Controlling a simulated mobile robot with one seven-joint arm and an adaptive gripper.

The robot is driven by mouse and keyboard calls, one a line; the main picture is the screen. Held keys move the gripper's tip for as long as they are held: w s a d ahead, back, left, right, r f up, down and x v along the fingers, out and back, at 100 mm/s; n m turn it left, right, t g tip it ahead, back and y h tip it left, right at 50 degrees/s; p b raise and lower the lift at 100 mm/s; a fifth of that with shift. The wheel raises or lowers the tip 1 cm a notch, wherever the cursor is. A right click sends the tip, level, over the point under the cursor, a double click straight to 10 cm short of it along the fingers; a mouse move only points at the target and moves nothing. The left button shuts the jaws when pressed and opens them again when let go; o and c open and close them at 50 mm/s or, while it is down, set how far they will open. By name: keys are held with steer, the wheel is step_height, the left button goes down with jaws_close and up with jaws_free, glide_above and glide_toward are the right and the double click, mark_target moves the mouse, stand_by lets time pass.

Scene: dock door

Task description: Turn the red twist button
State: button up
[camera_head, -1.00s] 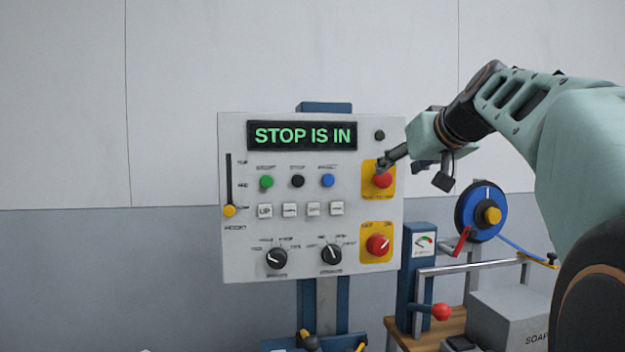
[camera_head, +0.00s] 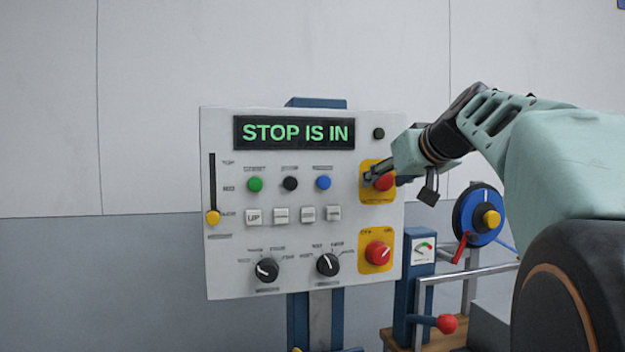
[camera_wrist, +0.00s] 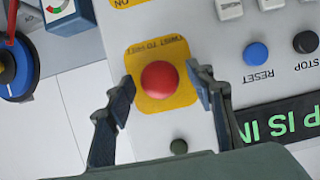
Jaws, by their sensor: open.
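The red twist button (camera_head: 384,181) sits on a yellow plate at the upper right of the control panel (camera_head: 220,270). In the wrist view the red button (camera_wrist: 160,79) lies between the two fingers of my gripper (camera_wrist: 163,84), on a yellow plate (camera_wrist: 183,98) lettered "TWIST TO" and more. My gripper is open, one finger on each side of the button. I cannot tell whether the fingers touch it. In the head view my gripper (camera_head: 372,179) is at the button and partly covers it. The display (camera_head: 295,133) reads "STOP IS IN".
A second red knob (camera_head: 378,252) on a yellow plate is below. Green (camera_head: 255,184), black and blue buttons, white keys, two black dials and a yellow-tipped slider (camera_head: 212,218) share the panel. A blue wheel (camera_head: 480,214) and a red-knobbed lever (camera_head: 446,324) stand at right.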

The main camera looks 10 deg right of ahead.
steer(key=c, duration=1.1)
steer(key=shift+c, duration=0.2)
steer(key=shift+m+y, duration=0.3)
steer(key=shift+d+m+y, duration=0.15)
steer(key=shift+m+y, duration=0.45)
steer(key=shift+m, duration=0.3)
steer(key=m+y, duration=0.1)
steer(key=m, duration=0.1)
steer(key=shift+d+m+y, duration=0.1)
steer(key=shift+m+y, duration=0.3)
